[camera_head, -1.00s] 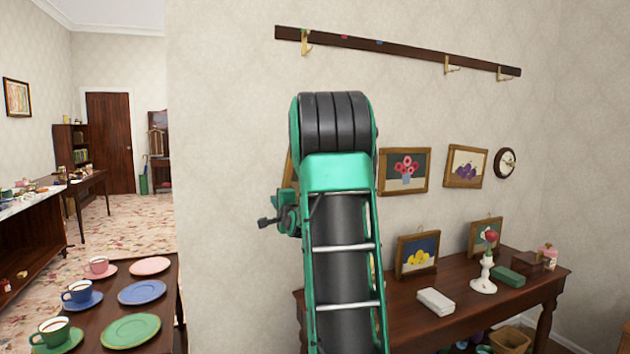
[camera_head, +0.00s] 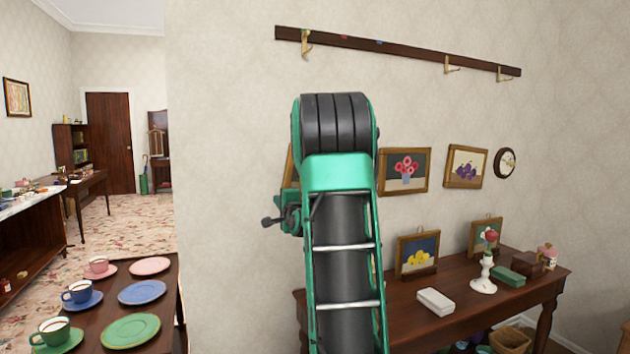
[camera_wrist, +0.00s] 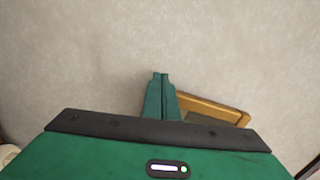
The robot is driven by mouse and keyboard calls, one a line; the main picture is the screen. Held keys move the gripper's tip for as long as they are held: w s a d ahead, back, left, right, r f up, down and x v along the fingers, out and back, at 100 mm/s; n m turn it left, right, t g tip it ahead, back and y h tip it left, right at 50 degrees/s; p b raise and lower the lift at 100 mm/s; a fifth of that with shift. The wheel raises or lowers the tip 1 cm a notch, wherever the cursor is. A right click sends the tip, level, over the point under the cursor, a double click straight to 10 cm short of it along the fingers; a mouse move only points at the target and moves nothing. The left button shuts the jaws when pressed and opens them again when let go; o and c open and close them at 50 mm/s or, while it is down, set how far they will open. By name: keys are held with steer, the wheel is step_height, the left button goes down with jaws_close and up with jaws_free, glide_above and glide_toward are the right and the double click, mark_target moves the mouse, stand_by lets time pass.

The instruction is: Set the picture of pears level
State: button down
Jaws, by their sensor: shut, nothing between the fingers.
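In the wrist view my gripper (camera_wrist: 161,75) is shut and empty, its green fingertips close together in front of the wall. A golden wooden picture frame (camera_wrist: 212,107) hangs just right of the fingers, its top edge sloping down to the right. I cannot tell whether the fingers touch it. Most of this picture is hidden behind my gripper's body, so I cannot see pears. In the head view my arm covers it; only a sliver of frame (camera_head: 288,166) shows left of the arm. My gripper's fingers are hidden there.
Below stands a dark table (camera_head: 395,322) with a lemon picture (camera_head: 417,254) and a candlestick (camera_head: 484,275). A hook rail (camera_head: 395,51) is above.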

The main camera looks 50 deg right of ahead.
steer(key=shift+s+d, duration=0.4)
steer(key=shift+d, duration=0.25)
steer(key=shift+s+d, duration=0.35)
steer(key=shift+d, duration=0.25)
stand_by(1.6)
steer(key=shift+w+a, duration=0.15)
steer(key=shift+a, duration=0.05)
steer(key=a+v, duration=0.1)
steer(key=v, duration=0.7)
steer(key=shift+w+a, duration=0.15)
steer(key=shift+w, duration=0.25)
stand_by(0.6)
stand_by(0.4)
